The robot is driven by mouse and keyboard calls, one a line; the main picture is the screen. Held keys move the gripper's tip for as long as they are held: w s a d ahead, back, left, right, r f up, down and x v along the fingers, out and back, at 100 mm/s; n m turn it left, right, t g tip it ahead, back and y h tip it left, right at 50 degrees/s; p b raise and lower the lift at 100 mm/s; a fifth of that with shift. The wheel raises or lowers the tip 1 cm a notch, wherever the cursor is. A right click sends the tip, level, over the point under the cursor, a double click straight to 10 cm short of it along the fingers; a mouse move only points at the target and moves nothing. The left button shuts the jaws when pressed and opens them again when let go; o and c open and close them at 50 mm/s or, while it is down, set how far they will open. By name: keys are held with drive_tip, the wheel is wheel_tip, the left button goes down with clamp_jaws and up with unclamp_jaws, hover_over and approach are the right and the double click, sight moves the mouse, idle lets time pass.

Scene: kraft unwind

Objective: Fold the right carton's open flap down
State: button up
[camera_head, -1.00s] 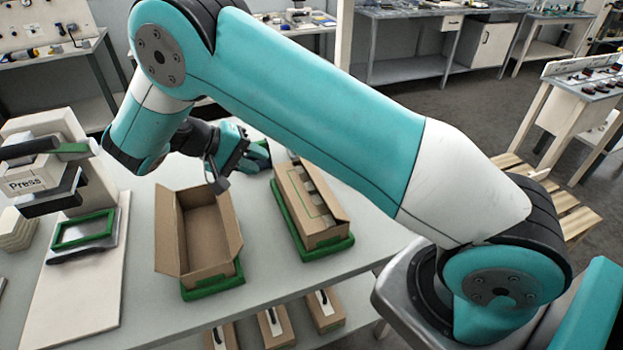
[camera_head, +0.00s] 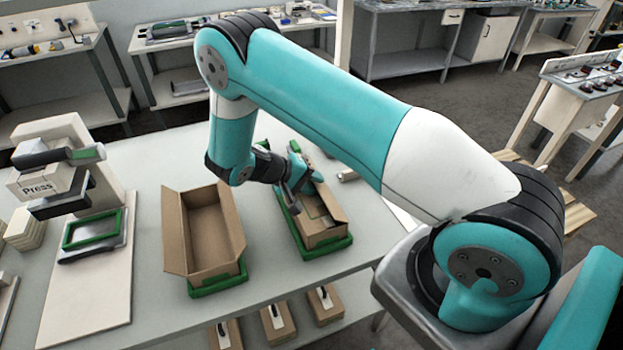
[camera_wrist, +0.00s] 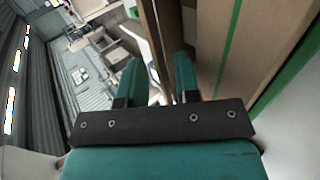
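The right carton (camera_head: 325,232) is a brown box in a green tray (camera_head: 328,248) on the table. Its top is partly hidden by my arm, and a raised flap (camera_head: 329,202) shows on its right side. My gripper (camera_head: 298,187) is at the carton's far left part, and its fingertips are hard to make out there. In the wrist view my gripper (camera_wrist: 157,78) has two teal fingers standing apart. A thin brown panel edge (camera_wrist: 152,40) shows between them, and I cannot tell whether they touch it. The carton's broad brown face (camera_wrist: 270,40) with a green line fills the right side.
An open, empty left carton (camera_head: 210,240) stands in its own green tray (camera_head: 218,283). A press (camera_head: 60,180) and a green frame (camera_head: 93,229) are at the left. Small boxes (camera_head: 277,322) lie on the lower shelf. Bare table lies between the press board and the left carton.

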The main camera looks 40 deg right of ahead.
clamp_jaws()
drive_tip(key=b, duration=0.1)
drive_tip(key=h+b, duration=0.1)
drive_tip(key=shift+w+a+f+b, duration=0.1)
drive_tip(key=shift+a+f+b, duration=0.15)
drive_tip(key=shift+f+b, duration=0.1)
unclamp_jaws()
drive_tip(key=shift+r, duration=0.1)
